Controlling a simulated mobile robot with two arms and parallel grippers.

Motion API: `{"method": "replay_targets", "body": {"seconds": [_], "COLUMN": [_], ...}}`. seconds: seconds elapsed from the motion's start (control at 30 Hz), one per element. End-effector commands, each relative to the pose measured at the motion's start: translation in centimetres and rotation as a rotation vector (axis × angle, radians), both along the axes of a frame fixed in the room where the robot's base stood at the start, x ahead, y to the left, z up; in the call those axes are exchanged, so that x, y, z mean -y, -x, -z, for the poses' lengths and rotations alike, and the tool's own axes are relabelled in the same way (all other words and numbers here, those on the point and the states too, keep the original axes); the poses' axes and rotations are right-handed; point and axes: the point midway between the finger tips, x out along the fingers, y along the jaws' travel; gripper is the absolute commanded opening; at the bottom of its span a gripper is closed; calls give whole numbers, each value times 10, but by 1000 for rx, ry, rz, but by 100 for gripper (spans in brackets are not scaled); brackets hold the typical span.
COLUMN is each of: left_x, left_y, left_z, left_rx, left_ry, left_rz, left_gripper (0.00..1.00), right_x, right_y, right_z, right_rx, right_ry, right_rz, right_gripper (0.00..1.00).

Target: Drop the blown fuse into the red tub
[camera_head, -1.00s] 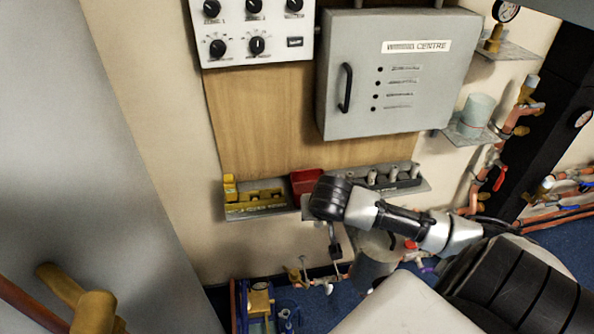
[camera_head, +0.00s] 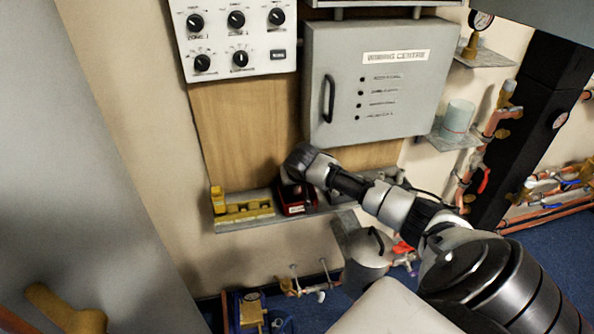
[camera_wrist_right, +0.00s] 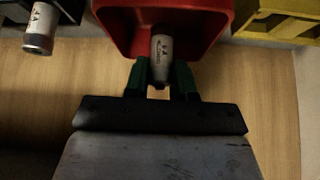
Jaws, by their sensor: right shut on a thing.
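The red tub (camera_head: 296,208) sits on the wall shelf in the head view, partly hidden behind my right arm. In the right wrist view the red tub (camera_wrist_right: 216,38) fills the top middle, its open side facing me. My right gripper (camera_wrist_right: 166,77) has green fingertips shut on a grey cylindrical fuse (camera_wrist_right: 161,48). The fuse overlaps the tub's opening in this view; I cannot tell how deep it is or whether it touches the tub. In the head view the right gripper is hidden by its own wrist. My left gripper is not in view.
A yellow holder (camera_head: 243,209) stands just left of the tub, also seen in the right wrist view (camera_wrist_right: 281,22). Another grey fuse (camera_wrist_right: 40,28) stands on the tub's other side. The grey cabinet (camera_head: 385,85) and the knob panel (camera_head: 236,42) are above the shelf.

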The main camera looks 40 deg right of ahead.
Motion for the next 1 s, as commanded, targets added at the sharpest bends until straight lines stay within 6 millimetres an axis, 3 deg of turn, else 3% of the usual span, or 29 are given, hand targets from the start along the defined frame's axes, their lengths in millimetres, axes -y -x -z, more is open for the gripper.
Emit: {"method": "replay_targets", "body": {"seconds": [0.13, 0.87, 0.9, 1.0], "left_x": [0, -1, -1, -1], "left_y": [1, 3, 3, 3], "left_z": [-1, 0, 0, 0], "left_rx": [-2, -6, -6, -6], "left_ry": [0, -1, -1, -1], "left_rz": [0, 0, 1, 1], "left_gripper": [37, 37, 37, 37], "right_x": [1, 1, 1, 1], "right_y": [0, 0, 0, 0], "right_z": [12, 25, 25, 25], "right_rx": [3, 3, 3, 3], "right_ry": [1, 1, 1, 1], "right_rz": [1, 2, 2, 2], "right_gripper": [2, 2, 26, 42]}}
